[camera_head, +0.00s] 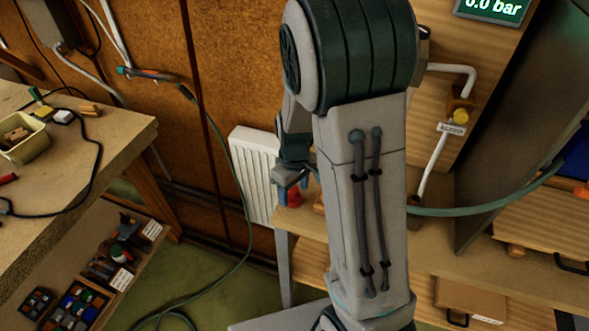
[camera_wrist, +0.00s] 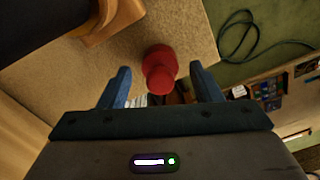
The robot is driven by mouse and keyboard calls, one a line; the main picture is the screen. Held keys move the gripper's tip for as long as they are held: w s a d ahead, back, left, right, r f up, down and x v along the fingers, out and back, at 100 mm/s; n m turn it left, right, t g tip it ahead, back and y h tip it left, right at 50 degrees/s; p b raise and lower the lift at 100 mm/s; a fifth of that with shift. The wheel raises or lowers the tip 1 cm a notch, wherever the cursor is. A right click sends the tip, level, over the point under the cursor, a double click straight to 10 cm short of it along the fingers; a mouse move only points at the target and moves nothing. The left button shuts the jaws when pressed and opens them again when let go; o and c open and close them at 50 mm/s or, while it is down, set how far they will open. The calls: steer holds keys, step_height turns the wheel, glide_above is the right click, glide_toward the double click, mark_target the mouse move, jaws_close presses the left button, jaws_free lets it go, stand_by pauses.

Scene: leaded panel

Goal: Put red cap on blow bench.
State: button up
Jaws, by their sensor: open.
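The red cap (camera_wrist: 160,70) stands near the edge of a pale wooden bench top, which also shows in the wrist view (camera_wrist: 60,90). In the head view the red cap (camera_head: 294,197) is a small red shape just below my gripper (camera_head: 288,190), partly hidden. In the wrist view my gripper (camera_wrist: 162,88) is open, with one blue finger on each side of the cap and a visible gap to both. Much of the bench top (camera_head: 310,228) is hidden behind my arm in the head view.
A workbench (camera_head: 110,135) with a yellow tray (camera_head: 22,148) is at left, with parts bins (camera_head: 75,305) on a shelf below. A white radiator (camera_head: 252,170) is on the wall. A green hose (camera_head: 480,210) runs at right. A dark cable (camera_wrist: 240,40) lies on the green floor.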

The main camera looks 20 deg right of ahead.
mark_target(295, 190)
step_height(295, 190, up, 9)
steer(key=shift+r, duration=0.15)
steer(key=s+r+m+t, duration=0.3)
steer(key=s+r+m, duration=0.3)
steer(key=s, duration=0.8)
step_height(295, 190, up, 2)
steer(key=shift+s+d+r+t, duration=0.1)
steer(key=shift+s+d+t, duration=0.05)
steer(key=shift+s+t, duration=0.2)
